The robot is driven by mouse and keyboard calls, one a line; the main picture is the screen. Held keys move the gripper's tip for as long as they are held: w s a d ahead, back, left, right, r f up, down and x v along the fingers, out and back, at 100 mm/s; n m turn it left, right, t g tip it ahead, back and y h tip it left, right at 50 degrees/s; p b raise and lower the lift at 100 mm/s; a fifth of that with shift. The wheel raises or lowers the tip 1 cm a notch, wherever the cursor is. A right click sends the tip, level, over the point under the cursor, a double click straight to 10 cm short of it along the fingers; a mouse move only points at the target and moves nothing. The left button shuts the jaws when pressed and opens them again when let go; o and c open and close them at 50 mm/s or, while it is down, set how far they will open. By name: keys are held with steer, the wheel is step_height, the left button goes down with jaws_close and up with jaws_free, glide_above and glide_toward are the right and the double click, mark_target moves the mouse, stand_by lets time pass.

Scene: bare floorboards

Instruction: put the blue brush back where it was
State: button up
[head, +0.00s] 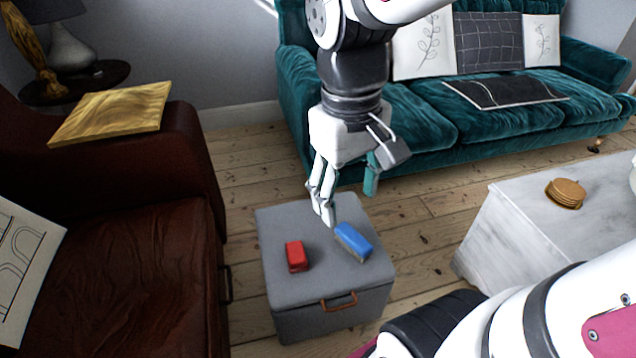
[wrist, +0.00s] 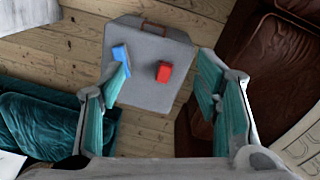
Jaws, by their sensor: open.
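The blue brush (head: 353,241) lies on top of a grey box-like stool (head: 330,284), on the right part of its top. It also shows in the wrist view (wrist: 121,55), partly behind a finger. My gripper (head: 347,200) is open and empty, above the back part of the stool and apart from the brush. In the wrist view its two teal-padded fingers (wrist: 165,95) stand wide apart, with the stool top beyond them. A red block-like item (head: 296,256) lies on the stool left of the brush and shows between the fingers in the wrist view (wrist: 164,72).
A brown leather sofa (head: 120,250) stands left of the stool, with a wooden board (head: 112,112) on its arm. A teal sofa (head: 430,125) stands behind. A white marble table (head: 530,240) with stacked coasters (head: 566,193) is at right. Floorboards are bare between.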

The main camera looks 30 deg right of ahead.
steer(key=s+a+r, duration=0.1)
steer(key=s+a, duration=0.1)
steer(key=s, duration=0.4)
steer(key=s+a+r, duration=0.1)
steer(key=s+a, duration=0.1)
steer(key=s, duration=0.5)
steer(key=shift+a+r+y, duration=0.15)
steer(key=shift+a+y, duration=0.15)
steer(key=shift+a, duration=0.05)
step_height(320, 180, up, 31)
steer(key=t+p, duration=0.4)
steer(key=p, duration=2.5)
steer(key=shift+d, duration=0.25)
